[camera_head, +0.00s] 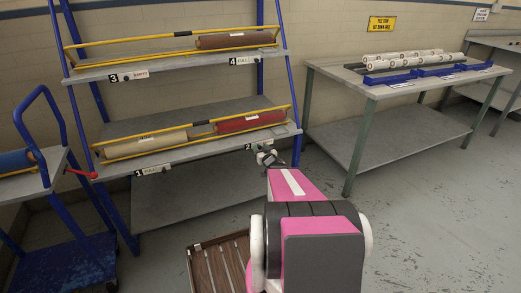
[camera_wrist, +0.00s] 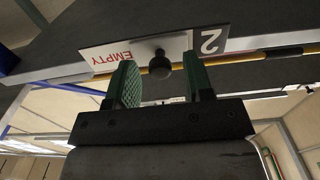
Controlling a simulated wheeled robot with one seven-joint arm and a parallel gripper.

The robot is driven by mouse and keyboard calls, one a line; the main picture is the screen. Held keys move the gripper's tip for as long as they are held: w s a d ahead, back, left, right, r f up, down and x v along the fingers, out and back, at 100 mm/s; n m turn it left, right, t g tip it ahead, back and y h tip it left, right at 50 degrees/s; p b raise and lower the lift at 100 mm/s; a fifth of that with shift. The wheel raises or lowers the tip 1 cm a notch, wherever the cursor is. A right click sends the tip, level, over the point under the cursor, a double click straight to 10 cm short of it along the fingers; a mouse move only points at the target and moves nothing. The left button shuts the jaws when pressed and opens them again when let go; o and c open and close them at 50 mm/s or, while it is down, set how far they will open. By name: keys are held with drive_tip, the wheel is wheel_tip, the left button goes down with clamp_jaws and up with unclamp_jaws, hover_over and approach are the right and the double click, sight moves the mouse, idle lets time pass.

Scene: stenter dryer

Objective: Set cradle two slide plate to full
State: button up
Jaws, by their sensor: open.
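The cradle two slide plate (camera_wrist: 120,54) shows red EMPTY beside a black 2 tag (camera_wrist: 209,42), upside down in the wrist view. A dark round knob (camera_wrist: 160,66) stands out from the plate. My gripper (camera_wrist: 160,82) is open, with one green finger on each side of the knob; I cannot tell whether either touches it. In the head view my gripper (camera_head: 268,158) is at the lower shelf's front edge, just right of the 2 tag (camera_head: 248,147), and hides most of the plate. Cradle two (camera_head: 292,105) holds a red roll (camera_head: 250,121).
Cradle one (camera_head: 104,155) holds a beige roll (camera_head: 146,145) on the same shelf. The upper shelf (camera_head: 100,73) carries tags 3 and 4 and a brown roll (camera_head: 235,40). A blue trolley (camera_head: 55,165) stands left, a table (camera_head: 400,92) right.

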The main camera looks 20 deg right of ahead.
sight(269, 141)
drive_tip(key=shift+w, duration=0.25)
clamp_jaws()
drive_tip(key=shift+w+d, duration=0.1)
drive_tip(key=shift+d, duration=3)
unclamp_jaws()
drive_tip(key=shift+d, duration=0.1)
drive_tip(key=s, duration=1.1)
drive_tip(key=shift+d, duration=0.15)
